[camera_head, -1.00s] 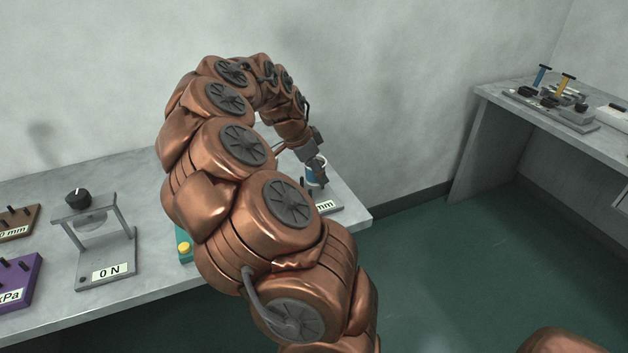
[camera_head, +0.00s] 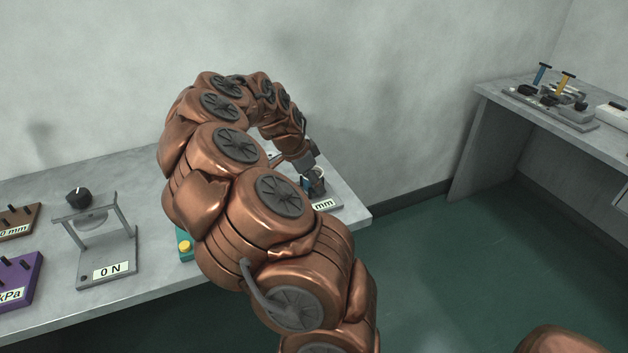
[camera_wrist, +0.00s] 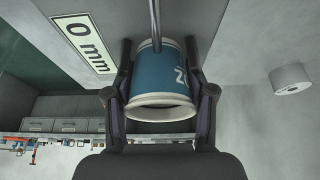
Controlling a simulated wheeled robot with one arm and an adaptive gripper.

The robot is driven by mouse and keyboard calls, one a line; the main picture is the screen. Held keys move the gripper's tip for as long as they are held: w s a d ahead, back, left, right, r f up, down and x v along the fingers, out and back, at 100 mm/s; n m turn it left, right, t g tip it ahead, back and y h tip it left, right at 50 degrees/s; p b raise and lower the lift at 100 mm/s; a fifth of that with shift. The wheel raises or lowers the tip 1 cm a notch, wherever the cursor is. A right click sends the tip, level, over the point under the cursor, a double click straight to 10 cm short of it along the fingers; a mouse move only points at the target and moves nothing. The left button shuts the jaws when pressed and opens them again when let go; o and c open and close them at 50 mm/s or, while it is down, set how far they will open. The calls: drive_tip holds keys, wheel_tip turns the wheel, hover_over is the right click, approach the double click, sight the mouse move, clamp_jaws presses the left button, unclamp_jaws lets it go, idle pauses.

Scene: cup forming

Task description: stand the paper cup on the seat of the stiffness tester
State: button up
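In the head view the cup (camera_head: 319,172) shows only in part behind my gripper (camera_head: 314,186), at the right end of the bench. It is over or on the grey tester whose label (camera_wrist: 83,44) reads 0 mm. A thin rod (camera_wrist: 154,20) overlaps the cup's wall. The cup's bottom and the seat are hidden, so I cannot tell whether they touch.
A grey stand (camera_head: 108,255) labelled 0 N, a purple device (camera_head: 20,281) and a brown device (camera_head: 18,222) stand on the left of the bench. A green box with a yellow button (camera_head: 184,247) is beside my arm. A white roll (camera_wrist: 290,78) lies right in the wrist view.

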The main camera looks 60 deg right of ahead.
drive_tip(key=o, duration=0.3)
drive_tip(key=shift+r, duration=0.1)
drive_tip(key=v, duration=1.1)
drive_tip(key=a+r+n+t, duration=0.1)
drive_tip(key=a+r+n, duration=0.25)
drive_tip(key=a, duration=0.55)
drive_tip(key=s+a+f+n+y, duration=0.1)
drive_tip(key=s+a+f+n, duration=0.2)
drive_tip(key=s+a+n, duration=0.2)
drive_tip(key=s+a+f+n+y, duration=0.1)
drive_tip(key=s+a+f+n, duration=0.2)
drive_tip(key=a, duration=1.1)
drive_tip(key=s+a+f+n+y, duration=0.1)
drive_tip(key=s+a+f+n, duration=0.2)
drive_tip(key=s+a+n, duration=0.6)
drive_tip(key=shift+a+f+n+g+y+b, duration=0.15)
drive_tip(key=shift+a+n, duration=0.25)
drive_tip(key=shift+n, duration=0.7)
drive_tip(key=shift+a+n+g+y+b, duration=0.15)
drive_tip(key=shift+a+n+y+b, duration=0.15)
drive_tip(key=shift+n, duration=0.75)
